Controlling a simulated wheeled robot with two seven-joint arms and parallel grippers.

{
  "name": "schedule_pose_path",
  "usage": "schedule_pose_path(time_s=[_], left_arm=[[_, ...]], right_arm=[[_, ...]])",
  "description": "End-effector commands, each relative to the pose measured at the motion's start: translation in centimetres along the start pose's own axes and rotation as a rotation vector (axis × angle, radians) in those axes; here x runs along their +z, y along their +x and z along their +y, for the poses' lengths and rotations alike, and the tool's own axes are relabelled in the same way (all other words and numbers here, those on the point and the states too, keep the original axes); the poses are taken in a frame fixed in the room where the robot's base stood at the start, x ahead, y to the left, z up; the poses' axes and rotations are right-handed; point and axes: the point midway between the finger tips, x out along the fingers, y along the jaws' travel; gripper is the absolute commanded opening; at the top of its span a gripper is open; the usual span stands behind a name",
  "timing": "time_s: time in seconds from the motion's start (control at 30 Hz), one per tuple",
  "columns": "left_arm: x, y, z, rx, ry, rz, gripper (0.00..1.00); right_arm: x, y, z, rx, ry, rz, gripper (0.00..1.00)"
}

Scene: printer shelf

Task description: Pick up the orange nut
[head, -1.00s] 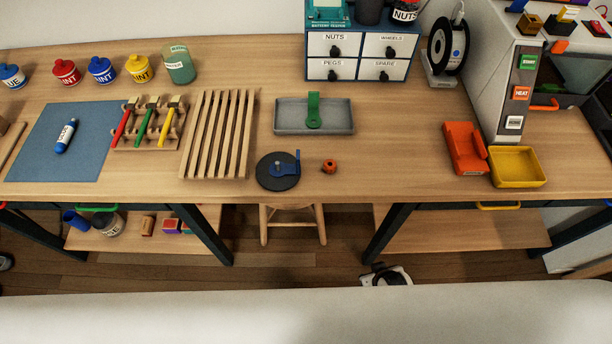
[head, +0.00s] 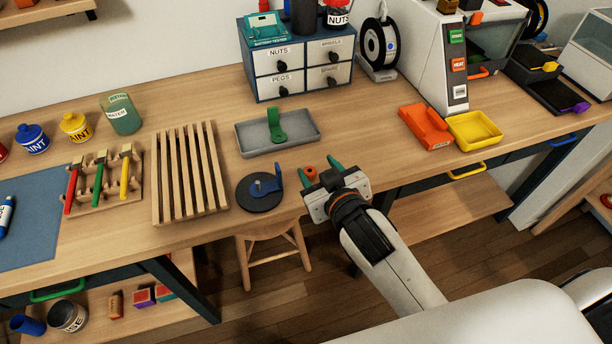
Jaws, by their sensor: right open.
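The small orange nut (head: 311,172) lies on the wooden table near its front edge, right of a round black disc with a blue bracket. My right gripper (head: 321,171) has come in from the lower right, with its two green-tipped fingers spread apart. The nut shows between the fingers, nearer the left one, and part of it is hidden by the gripper body. I cannot tell how high the fingers are above the table. My left gripper is not in view.
The black disc with blue bracket (head: 261,192) is close on the left. A grey tray (head: 300,135) with a green bracket stands behind. An orange holder (head: 424,127) and a yellow tray (head: 474,131) are to the right. A slatted wooden rack (head: 188,175) is further left.

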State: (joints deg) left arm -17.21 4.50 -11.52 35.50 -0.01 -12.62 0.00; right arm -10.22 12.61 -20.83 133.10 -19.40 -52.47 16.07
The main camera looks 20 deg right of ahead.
Motion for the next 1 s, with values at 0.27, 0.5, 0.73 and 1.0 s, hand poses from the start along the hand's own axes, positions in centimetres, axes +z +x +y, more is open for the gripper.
schedule_pose_path(time_s=[0.27,0.5,0.73,1.0], left_arm=[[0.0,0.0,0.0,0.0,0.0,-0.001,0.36],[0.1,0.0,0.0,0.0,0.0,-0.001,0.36],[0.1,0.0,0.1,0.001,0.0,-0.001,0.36],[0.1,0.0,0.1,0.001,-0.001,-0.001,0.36]], right_arm=[[14.3,0.6,4.7,0.124,-0.13,-0.588,0.51],[23.0,-6.0,15.7,0.567,-0.516,-1.217,0.51],[16.1,-7.8,21.5,1.183,-1.183,-1.307,0.51],[7.7,0.5,9.8,1.611,-1.951,-0.472,0.51]])
